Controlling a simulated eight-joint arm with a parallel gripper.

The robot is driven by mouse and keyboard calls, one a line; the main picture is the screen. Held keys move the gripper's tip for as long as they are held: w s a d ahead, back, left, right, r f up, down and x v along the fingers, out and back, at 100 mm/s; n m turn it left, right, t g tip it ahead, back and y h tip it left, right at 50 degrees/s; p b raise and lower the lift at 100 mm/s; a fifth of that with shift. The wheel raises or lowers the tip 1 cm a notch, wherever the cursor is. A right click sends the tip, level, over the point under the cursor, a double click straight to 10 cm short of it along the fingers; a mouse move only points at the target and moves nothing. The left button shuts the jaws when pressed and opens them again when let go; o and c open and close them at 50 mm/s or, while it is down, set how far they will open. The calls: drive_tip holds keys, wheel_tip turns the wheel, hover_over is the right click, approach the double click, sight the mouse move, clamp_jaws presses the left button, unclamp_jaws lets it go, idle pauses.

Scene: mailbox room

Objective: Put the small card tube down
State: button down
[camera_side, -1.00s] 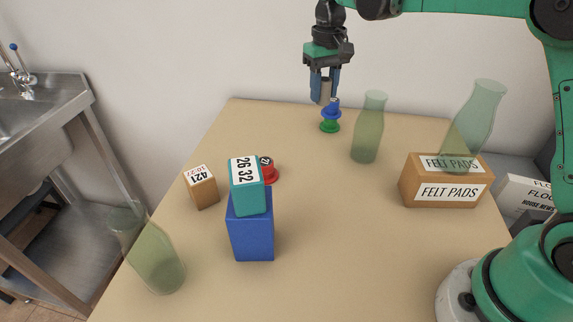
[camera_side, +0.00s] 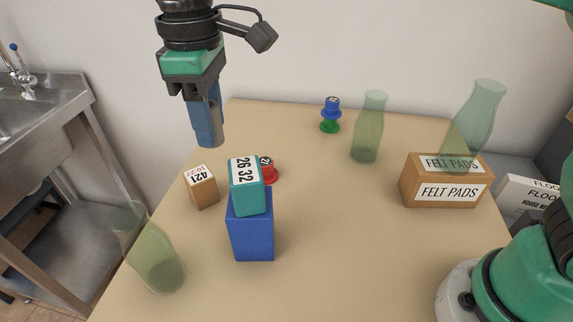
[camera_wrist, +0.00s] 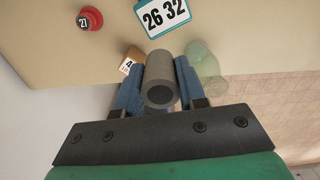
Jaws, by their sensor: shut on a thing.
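The small card tube (camera_wrist: 160,70) is grey and hollow, with its round open end facing the wrist camera. My gripper (camera_wrist: 158,80) is shut on it, with one blue finger on each side. In the side view my gripper (camera_side: 209,140) hangs in the air at the back left of the table, above and behind the small brown box. The fingers largely hide the tube in that view. The tube appears clear of the table.
A teal block (camera_side: 247,190) sits on a blue box (camera_side: 251,235). A small brown box (camera_side: 203,192) and a red knob-shaped piece (camera_side: 270,172) stand near. A green glass (camera_side: 155,265), bottle (camera_side: 368,130), blue-green stack (camera_side: 331,115) and felt-pads box (camera_side: 445,190) stand apart. The table's (camera_side: 340,240) middle is clear.

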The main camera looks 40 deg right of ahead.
drive_tip(key=s+a+n, duration=0.8)
drive_tip(key=s+a, duration=0.3)
drive_tip(key=s, duration=0.2)
drive_tip(key=f, duration=1.5)
drive_tip(key=shift+d+f, duration=0.1)
drive_tip(key=shift+d, duration=0.1)
drive_tip(key=shift+f, duration=2.4)
drive_tip(key=c, duration=0.5)
unclamp_jaws()
drive_tip(key=shift+f, duration=0.15)
wheel_tip(320, 180, up, 12)
drive_tip(key=shift+r, duration=0.2)
